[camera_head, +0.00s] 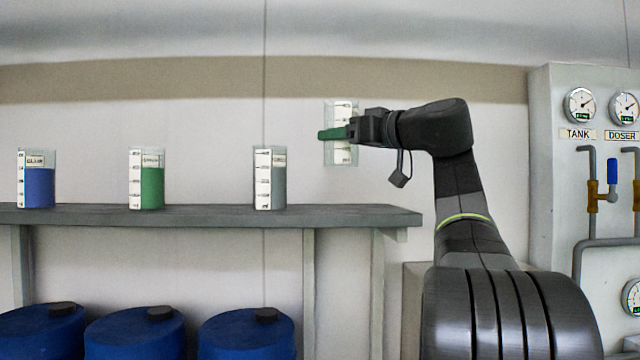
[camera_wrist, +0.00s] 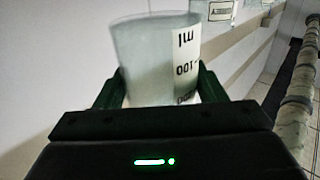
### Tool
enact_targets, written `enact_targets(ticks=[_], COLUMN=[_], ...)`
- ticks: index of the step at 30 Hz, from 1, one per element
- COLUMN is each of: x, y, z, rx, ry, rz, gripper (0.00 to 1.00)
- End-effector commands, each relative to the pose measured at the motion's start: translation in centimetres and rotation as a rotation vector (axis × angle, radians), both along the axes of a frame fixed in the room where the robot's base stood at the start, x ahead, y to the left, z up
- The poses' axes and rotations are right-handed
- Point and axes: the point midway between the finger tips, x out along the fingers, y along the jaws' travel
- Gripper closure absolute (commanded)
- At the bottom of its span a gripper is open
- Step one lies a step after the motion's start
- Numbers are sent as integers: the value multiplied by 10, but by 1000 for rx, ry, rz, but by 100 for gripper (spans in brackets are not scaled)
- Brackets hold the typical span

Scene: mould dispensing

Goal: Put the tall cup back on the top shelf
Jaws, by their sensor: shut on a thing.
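The tall cup (camera_head: 342,110) is clear with a white label strip of dark marks, and it is upright. In the head view it hangs in the air above the right end of the top shelf (camera_head: 340,214), clear of the board. My gripper (camera_head: 335,133) reaches it from the right, with green fingers shut around its middle. In the wrist view the cup (camera_wrist: 150,55) stands between the two fingers of my gripper (camera_wrist: 155,90), and its lower part is hidden by the gripper body. I see no coloured contents in it.
On the shelf stand a cup with blue contents (camera_head: 40,188), one with green (camera_head: 152,188) and one with grey (camera_head: 278,188). The shelf is bare right of the grey cup. Blue drums (camera_head: 245,335) stand below. A gauge panel (camera_head: 560,200) with pipes is at the right.

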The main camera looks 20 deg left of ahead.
Motion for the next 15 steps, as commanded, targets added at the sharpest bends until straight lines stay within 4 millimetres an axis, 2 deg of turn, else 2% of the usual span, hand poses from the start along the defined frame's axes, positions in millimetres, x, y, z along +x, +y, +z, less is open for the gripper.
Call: enact_targets(ticks=[6,15], x=[-1,-1], y=[0,0], z=[-32,-53], rx=[0,-1], ry=[4,0], rz=[0,1], gripper=[72,72])
